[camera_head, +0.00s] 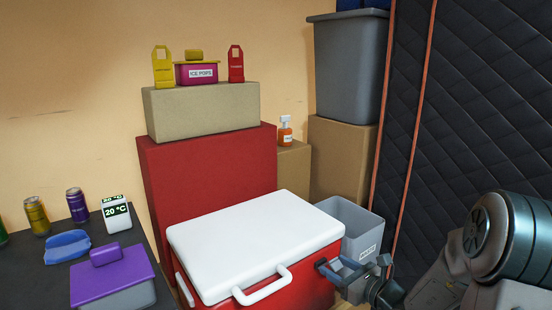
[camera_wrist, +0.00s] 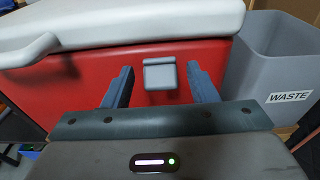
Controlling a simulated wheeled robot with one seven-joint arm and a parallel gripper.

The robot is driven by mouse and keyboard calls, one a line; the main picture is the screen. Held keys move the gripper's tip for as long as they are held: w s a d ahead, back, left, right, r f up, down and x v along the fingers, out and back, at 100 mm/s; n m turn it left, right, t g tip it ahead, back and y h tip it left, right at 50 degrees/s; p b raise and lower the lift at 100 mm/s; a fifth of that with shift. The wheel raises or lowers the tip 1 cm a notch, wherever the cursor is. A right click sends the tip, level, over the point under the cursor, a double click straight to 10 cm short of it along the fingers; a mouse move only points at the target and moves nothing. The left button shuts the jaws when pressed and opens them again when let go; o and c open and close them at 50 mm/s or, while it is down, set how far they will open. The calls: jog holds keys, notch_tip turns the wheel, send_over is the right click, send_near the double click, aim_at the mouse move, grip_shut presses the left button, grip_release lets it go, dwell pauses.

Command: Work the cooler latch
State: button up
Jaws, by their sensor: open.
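The red cooler (camera_head: 300,292) with a white lid (camera_head: 255,240) and a white handle (camera_head: 262,287) stands at the lower middle of the head view, lid down. In the wrist view its red front (camera_wrist: 100,85) fills the upper part, under the white lid (camera_wrist: 150,18). The grey latch (camera_wrist: 160,77) sits on that red front, just below the lid edge. My gripper (camera_wrist: 158,82) is open, one finger on each side of the latch. I cannot tell whether the fingers touch it. In the head view my gripper (camera_head: 338,268) is at the cooler's right front, and the latch is hidden there.
A grey waste bin (camera_head: 362,225) stands close right of the cooler; it also shows in the wrist view (camera_wrist: 275,70). A dark table (camera_head: 60,282) with cans and a purple-lidded box (camera_head: 112,278) is at left. Boxes stand behind, and a black quilted wall (camera_head: 480,110) is at right.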

aim_at(339, 268)
jog(key=shift+p+v, duration=0.45)
jog(key=shift+v, duration=1.8)
jog(key=shift+r, duration=0.1)
jog(key=s+a+r+n+g+p, duration=1.1)
jog(key=s+a+r+n+p, duration=0.15)
jog(key=s+r+n, duration=0.3)
jog(key=s+d+r+n+h+p, duration=0.3)
jog(key=d+r+n+h+p, duration=0.1)
jog(key=r+n+h+p, duration=0.1)
jog(key=s+d+r+n+h+p, duration=0.4)
jog(key=d+r+n+p, duration=0.1)
jog(key=r+n+p, duration=0.2)
jog(key=shift+r+n+h, duration=0.4)
jog(key=shift+r+n, duration=0.15)
jog(key=shift+r, duration=0.45)
jog(key=shift+c, duration=0.3)
